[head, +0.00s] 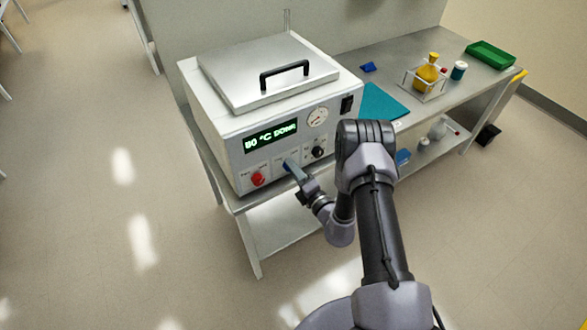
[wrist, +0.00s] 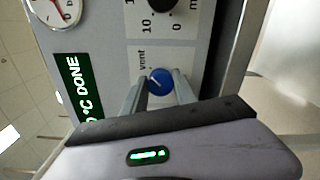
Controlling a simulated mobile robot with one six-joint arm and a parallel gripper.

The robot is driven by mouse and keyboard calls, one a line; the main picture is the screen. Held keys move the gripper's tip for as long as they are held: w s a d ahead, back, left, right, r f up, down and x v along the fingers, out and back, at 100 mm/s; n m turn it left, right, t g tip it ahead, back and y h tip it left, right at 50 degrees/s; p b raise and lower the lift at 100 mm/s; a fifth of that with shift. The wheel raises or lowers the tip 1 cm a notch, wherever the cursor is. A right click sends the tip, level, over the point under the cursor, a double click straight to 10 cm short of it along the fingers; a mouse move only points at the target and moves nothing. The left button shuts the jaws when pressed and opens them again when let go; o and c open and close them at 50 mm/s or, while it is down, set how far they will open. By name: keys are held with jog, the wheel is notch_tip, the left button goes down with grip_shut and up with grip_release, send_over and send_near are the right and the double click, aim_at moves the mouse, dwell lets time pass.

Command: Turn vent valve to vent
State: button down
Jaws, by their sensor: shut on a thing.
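The vent valve is a round blue knob (wrist: 160,79) on the light front panel of a white box-shaped device (head: 215,130). A "vent" label is printed beside it in the wrist view. A pale mark shows on its face, but I cannot tell for sure which way it points. My gripper (wrist: 159,92) is shut on the knob, one finger on each side. In the head view my gripper (head: 293,168) reaches the lower front panel, and the knob is mostly hidden there.
A green display (head: 270,136) reads 80 °C DONE. A red button (head: 257,179) sits left of my gripper, a black dial (head: 318,152) right. A gauge (head: 317,116) and black switch (head: 346,104) are above. The bench (head: 420,108) holds a yellow flask (head: 428,73) and green tray (head: 490,55).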

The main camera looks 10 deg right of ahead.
jog(key=shift+f, duration=0.1)
jog(key=c, duration=1)
grip_release()
jog(key=p+v, duration=0.3)
jog(key=v, duration=1.4)
jog(key=shift+s, duration=0.2)
